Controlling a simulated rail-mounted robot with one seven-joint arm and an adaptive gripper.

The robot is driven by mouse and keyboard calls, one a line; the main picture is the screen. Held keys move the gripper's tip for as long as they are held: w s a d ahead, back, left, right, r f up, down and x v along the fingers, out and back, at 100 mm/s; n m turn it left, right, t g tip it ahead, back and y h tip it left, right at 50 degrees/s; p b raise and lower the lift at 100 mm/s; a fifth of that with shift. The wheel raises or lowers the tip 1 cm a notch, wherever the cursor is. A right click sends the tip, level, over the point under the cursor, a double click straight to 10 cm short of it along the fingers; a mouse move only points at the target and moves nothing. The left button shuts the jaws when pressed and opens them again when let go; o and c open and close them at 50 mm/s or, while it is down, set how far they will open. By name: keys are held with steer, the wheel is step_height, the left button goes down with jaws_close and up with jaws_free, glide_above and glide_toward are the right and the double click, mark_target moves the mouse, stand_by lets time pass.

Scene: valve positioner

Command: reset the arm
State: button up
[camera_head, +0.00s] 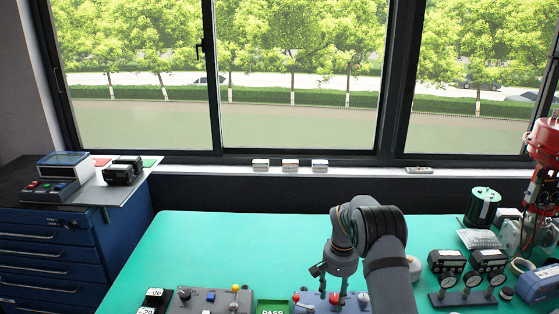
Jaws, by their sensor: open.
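My gripper (332,289) is in the lower middle of the head view, at the end of my grey arm. It points down over the table, just above a blue-grey panel (350,304) with red and white knobs. Its two fingers stand apart, with nothing visible between them. My arm comes in from the bottom edge and hides part of the table and panel. I cannot tell whether the fingertips touch the panel.
The teal table (230,245) is clear behind the gripper. A grey panel (210,299) and a green PASS tray (272,308) lie left of it. A blue cabinet (50,250) stands left.

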steer(key=m+p, duration=0.1)
steer(key=m, duration=0.5)
steer(key=shift+r+p, duration=0.1)
steer(key=shift+p, duration=0.25)
steer(key=m+p, duration=0.3)
steer(key=m, duration=0.3)
steer(key=shift+w+r+m, duration=0.1)
steer(key=shift+m, duration=0.2)
steer(key=shift+r, duration=1.1)
